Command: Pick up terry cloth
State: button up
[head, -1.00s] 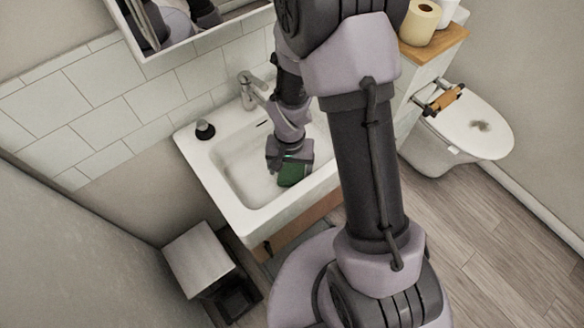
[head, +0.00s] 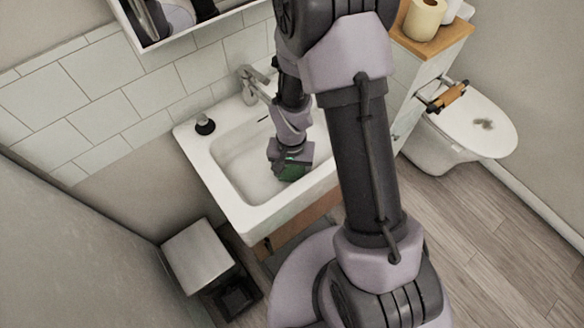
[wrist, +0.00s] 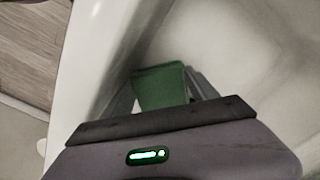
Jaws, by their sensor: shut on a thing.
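The green terry cloth (head: 292,173) is in the white sink basin area, under my gripper (head: 290,166), in the head view. In the wrist view the cloth (wrist: 160,87) stands up between the fingers of my gripper (wrist: 168,95), which are shut on it. The gripper body hides the lower part of the cloth. I cannot tell whether the cloth still touches the basin floor.
The sink (head: 232,170) surrounds the gripper, with its front rim close by. A faucet (head: 250,84) rises behind, near my arm. A dark-topped dispenser (head: 205,125) stands on the left rim. A toilet (head: 470,120) is at right, a bin (head: 200,255) at lower left.

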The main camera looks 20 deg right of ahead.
notch_tip(320, 180, up, 27)
jog(key=p, duration=1)
